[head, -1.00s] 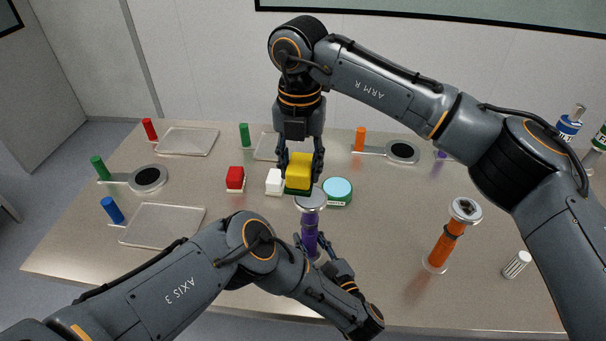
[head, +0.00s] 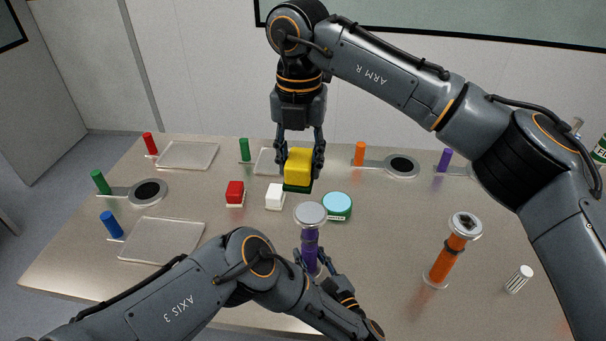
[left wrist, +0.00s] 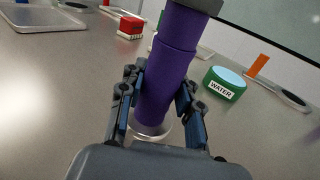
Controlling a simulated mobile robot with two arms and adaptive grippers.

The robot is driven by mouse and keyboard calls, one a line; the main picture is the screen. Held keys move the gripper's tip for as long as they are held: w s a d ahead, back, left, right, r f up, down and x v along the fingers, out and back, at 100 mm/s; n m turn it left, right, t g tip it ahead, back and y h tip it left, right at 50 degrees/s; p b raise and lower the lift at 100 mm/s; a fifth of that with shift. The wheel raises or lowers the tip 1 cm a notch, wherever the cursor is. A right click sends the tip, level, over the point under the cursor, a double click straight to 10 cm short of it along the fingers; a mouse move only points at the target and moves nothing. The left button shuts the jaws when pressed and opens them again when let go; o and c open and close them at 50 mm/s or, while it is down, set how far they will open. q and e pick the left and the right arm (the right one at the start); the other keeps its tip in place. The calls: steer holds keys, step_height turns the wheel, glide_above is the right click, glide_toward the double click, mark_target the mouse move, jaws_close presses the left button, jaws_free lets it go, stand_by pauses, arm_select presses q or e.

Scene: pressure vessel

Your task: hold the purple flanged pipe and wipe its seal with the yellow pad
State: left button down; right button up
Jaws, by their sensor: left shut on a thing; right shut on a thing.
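The purple flanged pipe (head: 310,240) stands upright on the table with its grey disc flange (head: 310,214) on top. My left gripper (head: 314,268) is shut on the pipe's lower part; the left wrist view shows its fingers on both sides of the purple pipe (left wrist: 167,75). My right gripper (head: 303,160) points down and is shut on the yellow pad (head: 298,166), a yellow block with a dark green underside. The pad is above and behind the flange, apart from it in the picture. The seal cannot be made out.
A green tub with a pale blue top (head: 337,206), labelled WATER in the left wrist view, stands right of the pipe. White (head: 274,196) and red (head: 235,194) blocks stand to the left. An orange flanged pipe (head: 446,256) and striped white cylinder (head: 519,279) stand at right.

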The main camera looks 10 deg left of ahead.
mark_target(314, 236)
arm_select(q)
steer(key=c, duration=0.8)
jaws_free()
steer(key=shift+c, duration=0.2)
steer(key=shift+d+r, duration=0.15)
steer(key=shift+r, duration=0.3)
step_height(314, 236, up, 9)
steer(key=shift+r, duration=0.1)
steer(key=shift+s, duration=0.1)
